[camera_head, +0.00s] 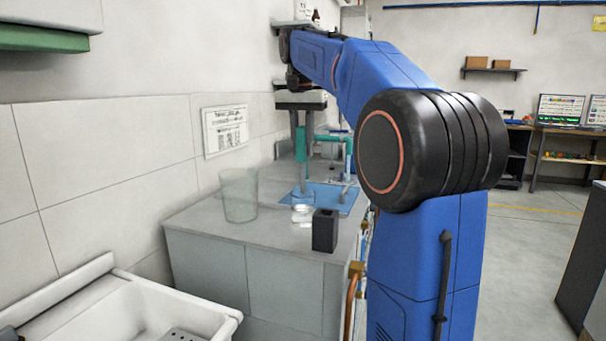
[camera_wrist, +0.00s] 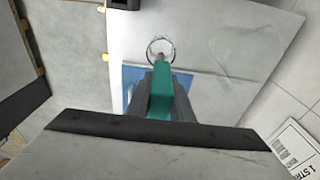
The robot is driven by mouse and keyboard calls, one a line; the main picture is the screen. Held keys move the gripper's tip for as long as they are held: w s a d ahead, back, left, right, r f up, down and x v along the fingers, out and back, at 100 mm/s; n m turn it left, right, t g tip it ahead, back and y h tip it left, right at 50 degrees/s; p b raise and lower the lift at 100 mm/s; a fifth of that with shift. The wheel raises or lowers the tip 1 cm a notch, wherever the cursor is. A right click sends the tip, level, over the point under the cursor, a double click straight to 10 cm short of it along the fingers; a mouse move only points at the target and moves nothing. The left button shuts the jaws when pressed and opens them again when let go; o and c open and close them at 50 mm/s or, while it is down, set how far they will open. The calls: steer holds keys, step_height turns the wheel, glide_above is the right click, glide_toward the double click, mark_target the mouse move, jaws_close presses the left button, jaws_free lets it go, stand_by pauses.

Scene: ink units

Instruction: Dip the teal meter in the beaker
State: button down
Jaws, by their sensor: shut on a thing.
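My gripper (camera_head: 300,108) points down over the counter, shut on the teal meter (camera_head: 301,145). The meter also shows between the fingers in the wrist view (camera_wrist: 160,92). It hangs upright with its narrow grey end downward. A small clear glass beaker (camera_head: 302,214) stands below it on the counter, at the near edge of the blue mat. In the wrist view the meter's end overlaps the rim of the beaker (camera_wrist: 162,40). I cannot tell whether the tip is inside the beaker or above it.
A larger clear vessel (camera_head: 240,196) stands left of the beaker, near the wall. A black block (camera_head: 325,231) stands at the counter's front right. The blue mat (camera_head: 343,205) and a stand with teal and blue parts (camera_head: 347,158) lie behind. A white sink (camera_head: 130,309) is at lower left.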

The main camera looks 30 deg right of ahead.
steer(key=shift+r, duration=2.5)
